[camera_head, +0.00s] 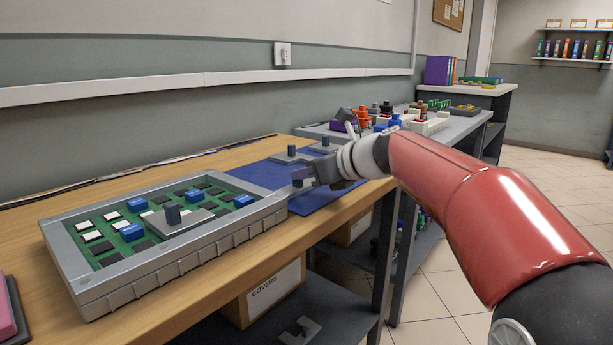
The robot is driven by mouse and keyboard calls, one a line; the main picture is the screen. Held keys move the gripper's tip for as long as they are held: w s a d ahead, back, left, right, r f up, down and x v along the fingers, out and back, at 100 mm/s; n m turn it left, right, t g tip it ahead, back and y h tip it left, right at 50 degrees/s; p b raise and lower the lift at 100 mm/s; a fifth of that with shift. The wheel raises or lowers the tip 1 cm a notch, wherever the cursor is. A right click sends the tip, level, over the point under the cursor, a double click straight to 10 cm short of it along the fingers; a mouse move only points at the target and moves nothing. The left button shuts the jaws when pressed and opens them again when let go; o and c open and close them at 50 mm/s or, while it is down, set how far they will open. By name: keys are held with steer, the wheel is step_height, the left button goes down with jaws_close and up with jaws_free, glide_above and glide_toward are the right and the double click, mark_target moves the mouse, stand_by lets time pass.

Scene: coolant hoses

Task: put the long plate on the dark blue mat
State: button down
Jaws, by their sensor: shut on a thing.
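The dark blue mat (323,197) lies on the wooden bench, right of the grey-framed board. My gripper (305,178) is over the mat, shut on a small visible part of a grey piece; the fingers hide most of it, and I cannot tell whether it touches the mat. Two grey plates with dark upright knobs, one nearer (283,157) and one farther (323,147), are at the mat's far side. Another grey plate (187,222) with a dark knob lies on the green board. I cannot tell for sure which plate is the long one.
The grey-framed board (180,262) carries blue, white and black blocks and fills the near bench. A box marked COVERS (272,292) stands on the shelf below. Farther along, a grey bench (460,130) holds colourful parts. A pink item (8,312) is at the left edge.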

steer(key=c, duration=1.4)
jaws_free()
steer(key=shift+o, duration=0.2)
steer(key=v, duration=1.2)
steer(key=s+d+f+n+g+h, duration=0.1)
steer(key=s+d+f+n+h, duration=0.2)
steer(key=s+f+n, duration=0.5)
steer(key=s+d+f+n+g+h, duration=0.1)
steer(key=s+d+f+n+h, duration=0.2)
steer(key=s+f+n, duration=0.5)
steer(key=s+d+f+n+h, duration=0.2)
steer(key=s+f+n+h, duration=0.2)
steer(key=s+f+n, duration=0.4)
steer(key=s+n, duration=0.1)
steer(key=s, duration=0.1)
steer(key=shift+s+d+f+n+g+h+p, duration=0.25)
steer(key=shift+d+f+n+g+h+p, duration=0.05)
steer(key=shift+d+f+g+h+p, duration=0.1)
